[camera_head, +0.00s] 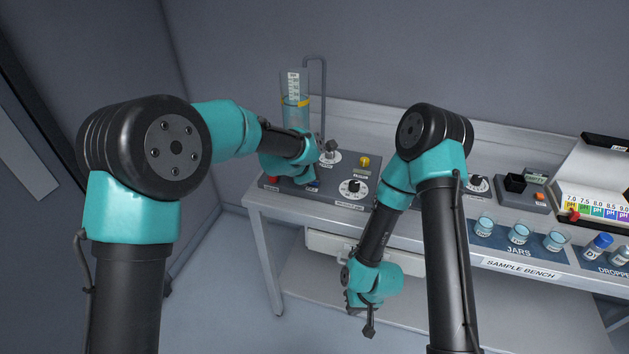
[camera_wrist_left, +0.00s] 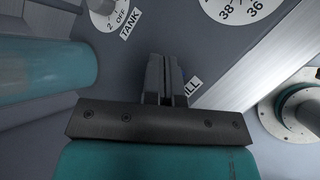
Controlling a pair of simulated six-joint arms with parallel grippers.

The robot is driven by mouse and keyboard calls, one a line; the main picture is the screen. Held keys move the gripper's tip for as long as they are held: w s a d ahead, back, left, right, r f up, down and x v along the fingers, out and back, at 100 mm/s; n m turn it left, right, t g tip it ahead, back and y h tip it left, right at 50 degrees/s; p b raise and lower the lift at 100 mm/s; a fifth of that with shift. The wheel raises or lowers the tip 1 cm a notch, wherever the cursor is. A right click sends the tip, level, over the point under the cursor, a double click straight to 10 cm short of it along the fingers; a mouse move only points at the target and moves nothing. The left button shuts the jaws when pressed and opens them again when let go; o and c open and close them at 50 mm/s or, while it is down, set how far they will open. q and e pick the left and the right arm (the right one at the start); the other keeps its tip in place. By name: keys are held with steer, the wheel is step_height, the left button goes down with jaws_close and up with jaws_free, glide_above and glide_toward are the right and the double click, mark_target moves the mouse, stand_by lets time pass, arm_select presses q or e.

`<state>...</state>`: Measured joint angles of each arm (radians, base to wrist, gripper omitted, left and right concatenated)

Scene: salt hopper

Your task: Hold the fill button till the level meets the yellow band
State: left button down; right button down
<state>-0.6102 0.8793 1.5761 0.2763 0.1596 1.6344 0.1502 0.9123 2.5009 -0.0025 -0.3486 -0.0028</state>
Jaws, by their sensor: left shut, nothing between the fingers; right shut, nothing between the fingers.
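A clear tube (camera_head: 289,115) stands at the back left of the grey panel, with a yellow band (camera_head: 303,102) around it and a white scale (camera_head: 293,82). The liquid level in it is hard to make out. My left gripper (camera_head: 310,182) is low over the panel's front left. In the left wrist view my left gripper (camera_wrist_left: 167,80) is shut and empty, its fingers over the FILL label (camera_wrist_left: 191,86), which is partly covered. The fill button is hidden there, and I cannot tell whether the fingers touch it. My right gripper (camera_head: 361,310) is shut and empty, below the bench front.
The panel also has a dial knob (camera_head: 353,187), a yellow button (camera_head: 364,161) and a red button (camera_head: 271,181). A tank knob (camera_wrist_left: 103,7) shows in the left wrist view. Jars (camera_head: 518,234) and a pH chart (camera_head: 597,211) occupy the bench's right side.

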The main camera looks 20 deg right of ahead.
arm_select(q)
steer(key=shift+r, duration=2.5)
